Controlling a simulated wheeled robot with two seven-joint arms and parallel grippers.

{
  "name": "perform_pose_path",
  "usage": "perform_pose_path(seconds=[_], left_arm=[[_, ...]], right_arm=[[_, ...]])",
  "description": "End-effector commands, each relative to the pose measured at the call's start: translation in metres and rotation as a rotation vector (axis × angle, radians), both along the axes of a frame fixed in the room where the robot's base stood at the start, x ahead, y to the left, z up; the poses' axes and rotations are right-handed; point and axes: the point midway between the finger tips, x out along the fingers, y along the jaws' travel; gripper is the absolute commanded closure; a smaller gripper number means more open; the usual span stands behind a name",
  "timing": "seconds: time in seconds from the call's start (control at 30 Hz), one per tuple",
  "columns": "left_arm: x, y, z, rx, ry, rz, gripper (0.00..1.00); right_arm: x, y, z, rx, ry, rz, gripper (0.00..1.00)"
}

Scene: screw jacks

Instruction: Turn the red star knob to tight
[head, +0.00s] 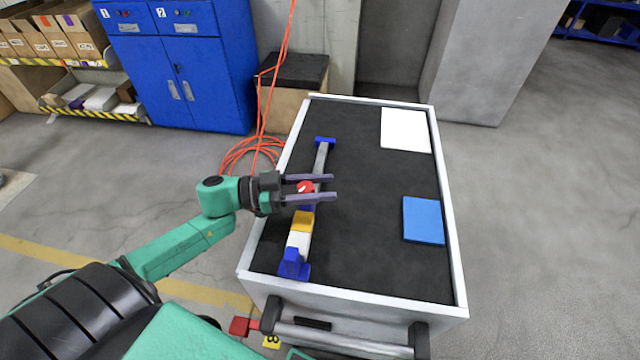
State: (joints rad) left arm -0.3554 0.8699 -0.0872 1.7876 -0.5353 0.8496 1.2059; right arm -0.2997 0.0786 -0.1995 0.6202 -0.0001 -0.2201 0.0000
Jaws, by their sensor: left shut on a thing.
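The red star knob (305,187) sits on a rail-like jack (320,160) that lies lengthwise along the left side of the cart top. The knob shows between the two purple-grey fingers of my left gripper (334,187), which reaches in from the left and is shut on it. The fingers hide part of the knob, and I cannot read its turn or any mark for tight. The jack has blue end pieces (295,265), a yellow block (302,221) and a white section (299,241). My right gripper is out of view.
The dark cart top (365,220) has a raised pale rim (449,215). A white sheet (405,130) and a blue flat block (423,220) lie on its right side. The middle is clear. A blue cabinet (180,75) and an orange cable (262,135) are behind.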

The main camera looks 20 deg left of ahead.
Motion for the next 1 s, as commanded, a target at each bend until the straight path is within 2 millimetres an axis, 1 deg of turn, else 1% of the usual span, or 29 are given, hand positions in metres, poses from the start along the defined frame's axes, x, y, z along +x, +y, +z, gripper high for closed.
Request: perform_pose_path(seconds=[0.03,0.17,0.5,0.87,1.0], left_arm=[[0.000,0.000,-0.004,0.005,-0.005,-0.044,1.00],[-0.003,-0.001,-0.006,0.005,-0.006,-0.168,1.00],[-0.012,-0.003,-0.007,0.001,-0.007,-0.487,1.00],[-0.023,-0.003,-0.006,0.000,-0.004,-0.824,1.00],[-0.026,-0.002,-0.007,0.002,-0.003,-0.937,1.00]], right_arm=[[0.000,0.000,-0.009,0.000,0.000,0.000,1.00],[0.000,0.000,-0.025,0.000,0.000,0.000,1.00],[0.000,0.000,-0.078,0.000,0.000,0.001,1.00],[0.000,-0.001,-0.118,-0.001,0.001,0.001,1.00],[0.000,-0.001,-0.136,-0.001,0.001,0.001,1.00]])
